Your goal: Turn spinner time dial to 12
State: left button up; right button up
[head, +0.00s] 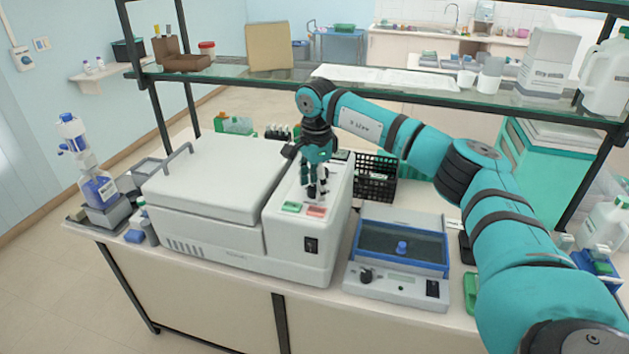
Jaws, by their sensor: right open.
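The spinner (215,195) is a large white machine with a closed lid and a handle, standing on the bench left of centre. Its control panel (283,222) is on the sloped right part, with a green button (291,207), a red button (316,211) and a black switch (311,246) on the front. My right gripper (317,194) points down over the panel, just behind the two buttons, open. The time dial is not clearly seen; the gripper covers that part of the panel. I cannot tell whether the fingers touch it. My left gripper is not in view.
A blue and grey device (401,250) with a knob stands to the right of the spinner. A black basket (375,180) is behind it. A glass shelf (420,92) spans above the bench, behind my right arm. A dispenser bottle (98,188) stands at the left.

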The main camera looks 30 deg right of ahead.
jog(key=shift+f, duration=0.25)
grip_shut()
